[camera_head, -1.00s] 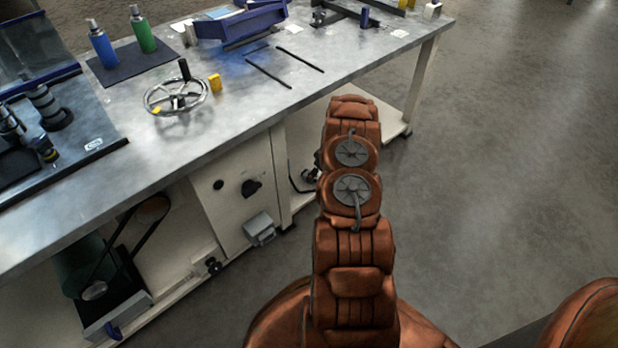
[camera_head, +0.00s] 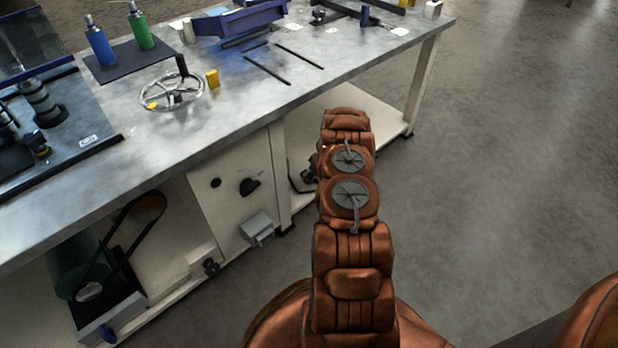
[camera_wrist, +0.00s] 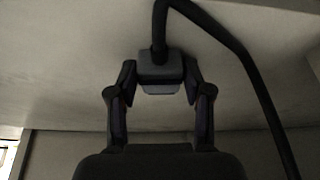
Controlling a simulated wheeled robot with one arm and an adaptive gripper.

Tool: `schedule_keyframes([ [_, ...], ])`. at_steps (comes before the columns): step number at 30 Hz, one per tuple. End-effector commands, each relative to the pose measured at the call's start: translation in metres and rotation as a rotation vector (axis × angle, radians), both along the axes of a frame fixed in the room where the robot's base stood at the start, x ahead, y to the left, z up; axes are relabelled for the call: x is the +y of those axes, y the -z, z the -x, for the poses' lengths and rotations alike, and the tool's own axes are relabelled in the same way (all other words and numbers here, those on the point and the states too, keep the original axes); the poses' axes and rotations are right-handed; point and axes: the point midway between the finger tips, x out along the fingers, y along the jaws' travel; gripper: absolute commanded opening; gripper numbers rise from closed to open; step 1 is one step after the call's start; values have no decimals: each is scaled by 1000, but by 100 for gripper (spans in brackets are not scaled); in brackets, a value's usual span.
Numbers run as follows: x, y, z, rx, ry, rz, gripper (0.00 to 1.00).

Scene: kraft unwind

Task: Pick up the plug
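In the wrist view, the plug (camera_wrist: 160,68) is a grey block with a thick black cable rising from its top and bending down to the right. My gripper (camera_wrist: 160,76) has one dark finger on each side of it. Both fingertips meet the plug's sides, so it looks shut on the plug. A pale surface lies behind the plug; I cannot tell whether they touch. In the head view, my arm reaches toward the bench's lower side, and it hides my gripper and the plug.
The metal bench (camera_head: 215,125) carries a handwheel (camera_head: 172,92), a blue bin (camera_head: 240,20), bottles and tools. Its pale cabinet front (camera_head: 235,185) has knobs and a grey box (camera_head: 257,228). A belt-driven machine (camera_head: 110,265) stands at lower left. The floor at right (camera_head: 500,180) is clear.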

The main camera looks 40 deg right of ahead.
Motion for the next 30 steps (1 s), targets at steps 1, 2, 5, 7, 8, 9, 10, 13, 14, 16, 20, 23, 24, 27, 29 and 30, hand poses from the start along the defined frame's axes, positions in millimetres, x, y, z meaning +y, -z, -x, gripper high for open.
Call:
schedule_keyframes([
  [1,0,0,0,0,0,0,42],
  [2,0,0,0,0,0,0,39],
  [5,0,0,0,0,0,0,28],
  [7,0,0,0,0,0,0,21],
  [8,0,0,0,0,0,0,18],
  [9,0,0,0,0,0,0,14],
  [10,0,0,0,0,0,0,10],
  [13,0,0,0,0,0,-1,6],
  [14,0,0,0,0,0,-1,6],
  [16,0,0,0,0,0,-1,6],
  [20,0,-3,0,0,0,-1,6],
  [23,1,-12,0,0,-1,0,6],
  [24,1,-17,0,0,-1,0,6],
  [27,1,-34,0,0,1,-1,6],
  [29,2,-41,1,-1,1,-3,6],
  [30,6,-38,4,-1,0,-5,6],
])
